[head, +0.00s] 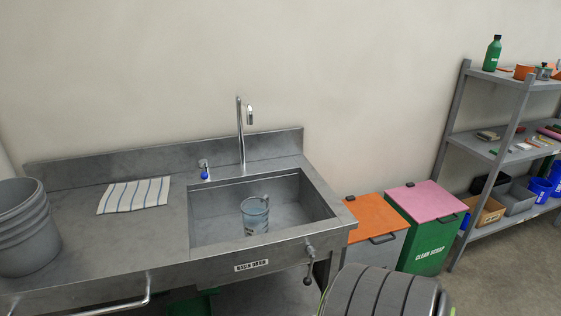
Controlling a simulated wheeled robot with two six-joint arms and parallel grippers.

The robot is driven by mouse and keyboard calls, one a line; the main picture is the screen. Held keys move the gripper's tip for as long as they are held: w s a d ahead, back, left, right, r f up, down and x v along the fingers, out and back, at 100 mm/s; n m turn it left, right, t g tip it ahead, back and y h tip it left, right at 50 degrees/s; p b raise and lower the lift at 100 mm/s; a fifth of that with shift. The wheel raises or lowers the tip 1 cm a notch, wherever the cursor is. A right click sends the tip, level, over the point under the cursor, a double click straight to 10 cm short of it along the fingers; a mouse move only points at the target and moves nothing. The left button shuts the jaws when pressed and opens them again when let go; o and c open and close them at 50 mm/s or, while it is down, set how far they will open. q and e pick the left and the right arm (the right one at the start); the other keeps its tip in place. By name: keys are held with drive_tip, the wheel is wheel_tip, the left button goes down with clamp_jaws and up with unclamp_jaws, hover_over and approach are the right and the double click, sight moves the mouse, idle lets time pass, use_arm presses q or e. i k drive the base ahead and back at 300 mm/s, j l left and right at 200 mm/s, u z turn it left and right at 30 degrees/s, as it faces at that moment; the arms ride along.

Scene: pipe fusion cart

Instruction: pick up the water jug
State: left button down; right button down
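The water jug (255,215) is a clear bluish vessel standing upright inside the sink basin (212,225), a little right of the basin's middle. Its handle shows at its upper right side. The faucet (241,130) rises behind the basin, with its spout above and behind the jug. I cannot tell whether the jug holds water. Neither of my grippers shows in the head view.
A striped towel (135,195) lies on the counter left of the basin. Grey stacked buckets (25,230) stand at the far left. A lever hangs at the sink's front right. Orange-lidded (374,217) and pink-lidded (427,200) bins stand right of the sink, then a shelf rack (490,145).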

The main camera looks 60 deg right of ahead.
sight(255, 209)
drive_tip(key=z, duration=1.75)
